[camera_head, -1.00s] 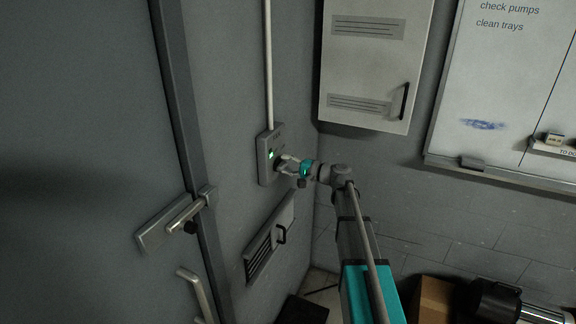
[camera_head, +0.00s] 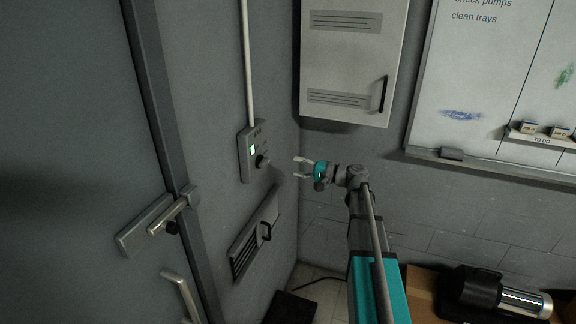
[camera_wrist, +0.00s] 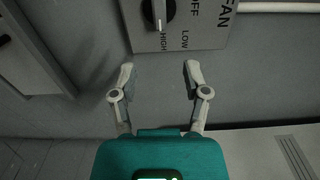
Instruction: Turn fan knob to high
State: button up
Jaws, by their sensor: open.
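The fan panel (camera_head: 243,165) is a grey box on the left wall with a lit green light (camera_head: 252,149). Its round dark fan knob (camera_head: 262,161) sticks out below the light. In the wrist view the knob (camera_wrist: 158,10) is cut off at the top edge, beside the words OFF, LOW and HIGH on the panel (camera_wrist: 205,38). A pale pointer mark on the knob lies on the side of the word HIGH. My gripper (camera_head: 298,167) is open and empty, to the right of the knob and apart from it. Its spread fingers (camera_wrist: 158,72) point toward the panel.
A conduit (camera_head: 248,70) runs up from the panel. A vent with a handle (camera_head: 265,232) is below it, and a door latch (camera_head: 160,222) is at left. A wall cabinet (camera_head: 345,60) hangs above my gripper. A whiteboard (camera_head: 480,90) is at right.

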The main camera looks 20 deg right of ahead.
jog(key=shift+s+d, duration=0.4)
jog(key=shift+d, duration=0.1)
jog(key=s+a+f+n+g+h, duration=0.45)
jog(key=s+a+f+g, duration=0.25)
jog(key=s+a+f, duration=0.4)
jog(key=s+f+n+g+h, duration=0.3)
jog(key=s+f+h, duration=0.4)
jog(key=s+h, duration=0.3)
jog(key=shift+s+d+f+g, duration=0.3)
jog(key=shift+s+f, duration=0.05)
jog(key=shift+s, duration=0.8)
